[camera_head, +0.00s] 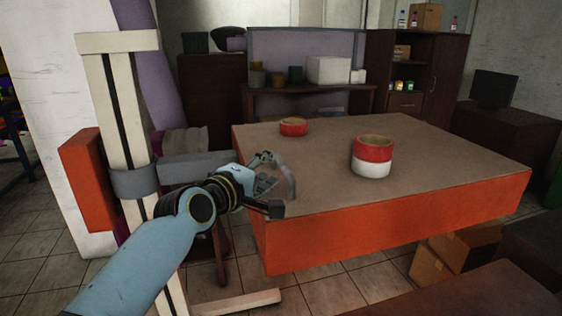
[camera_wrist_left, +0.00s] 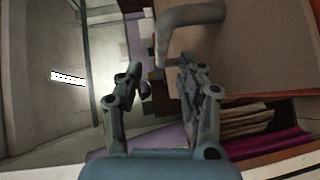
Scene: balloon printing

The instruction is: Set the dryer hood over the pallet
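My left gripper (camera_head: 278,186) is open at the near left corner of a large orange-sided slab with a brown top (camera_head: 430,215). A grey curved handle (camera_head: 290,178) stands at that corner, beside the fingers. In the left wrist view the two fingers (camera_wrist_left: 160,80) are spread apart, and the bent grey bar (camera_wrist_left: 192,14) reaches down in front of the gap between them. I cannot tell whether they touch it. A cream upright stand (camera_head: 118,120) with a grey side arm (camera_head: 195,167) is at the left. I cannot tell which part is the dryer hood or the pallet.
A red-and-white ring (camera_head: 372,165) and a smaller red ring (camera_head: 293,127) sit on the brown top. An orange box (camera_head: 87,178) is on the stand's left side. Cardboard boxes (camera_head: 455,255) lie under the slab at the right. Tiled floor shows in front.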

